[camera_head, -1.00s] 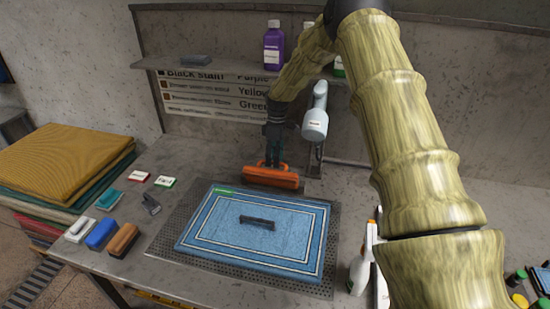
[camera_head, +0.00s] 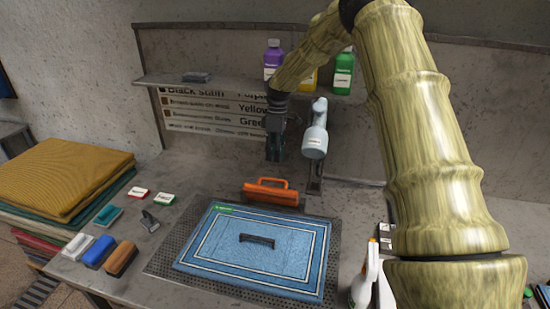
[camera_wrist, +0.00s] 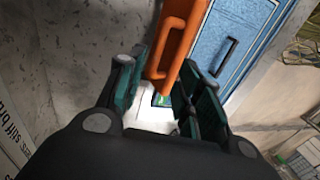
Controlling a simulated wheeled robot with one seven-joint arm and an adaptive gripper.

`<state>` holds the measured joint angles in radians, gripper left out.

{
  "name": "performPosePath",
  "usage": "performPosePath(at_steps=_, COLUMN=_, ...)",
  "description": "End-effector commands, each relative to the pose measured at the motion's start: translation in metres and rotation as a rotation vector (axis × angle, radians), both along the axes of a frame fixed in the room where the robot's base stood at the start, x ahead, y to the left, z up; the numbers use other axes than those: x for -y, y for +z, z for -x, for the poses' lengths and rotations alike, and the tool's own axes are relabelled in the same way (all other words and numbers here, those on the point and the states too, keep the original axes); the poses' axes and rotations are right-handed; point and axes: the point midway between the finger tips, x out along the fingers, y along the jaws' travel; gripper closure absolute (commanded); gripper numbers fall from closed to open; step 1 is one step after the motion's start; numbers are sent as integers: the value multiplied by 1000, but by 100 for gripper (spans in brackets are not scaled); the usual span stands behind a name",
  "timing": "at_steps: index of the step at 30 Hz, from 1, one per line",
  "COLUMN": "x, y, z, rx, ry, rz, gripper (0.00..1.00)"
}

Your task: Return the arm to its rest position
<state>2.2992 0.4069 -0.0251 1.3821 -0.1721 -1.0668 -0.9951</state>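My gripper (camera_head: 275,156) hangs fingers down above the back of the bench, in front of the sign board. In the wrist view its two fingers (camera_wrist: 160,85) are spread with nothing held between them. The orange-handled scrubber (camera_head: 271,191) stands on the bench just behind the blue rug, below and apart from my gripper. Its orange handle (camera_wrist: 172,45) also shows in the wrist view, beyond the fingertips. My arm is bent and reaches from the right side of the head view over the bench.
The blue rug (camera_head: 222,232) lies on a perforated mat with a dark handle on it. A grey lamp-like device (camera_head: 314,142) is close right of my gripper. Bottles stand on the shelf (camera_head: 222,88) behind. A spray bottle (camera_head: 362,285) stands right; brushes (camera_head: 121,258) lie left.

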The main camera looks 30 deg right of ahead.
Motion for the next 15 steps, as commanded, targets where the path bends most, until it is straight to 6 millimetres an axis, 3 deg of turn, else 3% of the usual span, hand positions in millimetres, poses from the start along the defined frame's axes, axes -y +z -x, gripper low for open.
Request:
performPosePath(at_steps=10, x=0, y=-1, z=0, rx=-1, ry=0, rz=0, gripper=65)
performPosePath(at_steps=15, x=0, y=-13, z=0, rx=-3, ry=0, rz=0, gripper=65)
